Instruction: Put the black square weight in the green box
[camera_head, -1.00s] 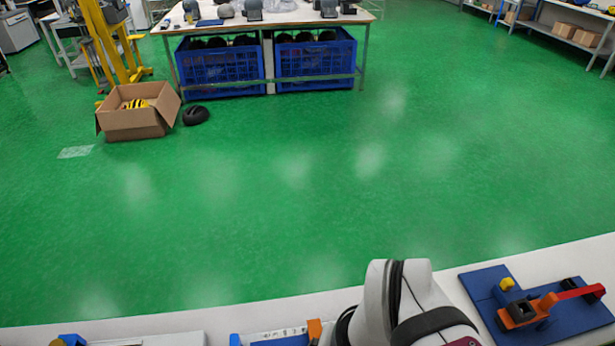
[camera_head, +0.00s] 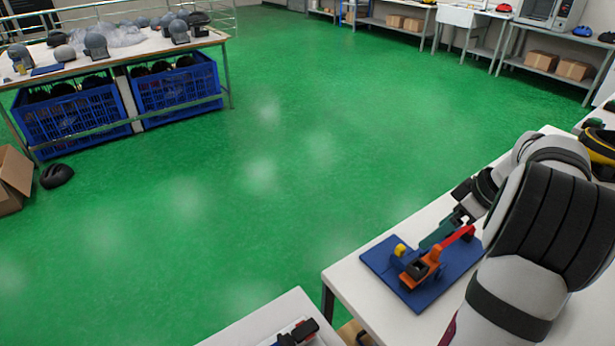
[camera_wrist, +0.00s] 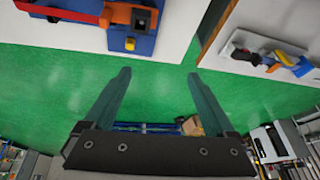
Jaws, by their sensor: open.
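I cannot make out the black square weight or the green box for certain in either view. My gripper (camera_wrist: 159,73) is open and empty in the wrist view, its two teal fingers spread over the green floor. In the head view my gripper (camera_head: 442,231) appears as teal fingers beside the red bar, close to a blue board (camera_head: 437,291). The board carries an orange and red clamp-like fixture (camera_head: 434,258), a yellow knob (camera_head: 400,250) and a small dark block (camera_head: 417,269). The board (camera_wrist: 122,43) also shows at the top of the wrist view.
The board lies on a white table (camera_head: 349,284). Another white table (camera_head: 262,325) stands at the front, with a gap between them. The wrist view shows a tray of tools (camera_wrist: 268,62) at right.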

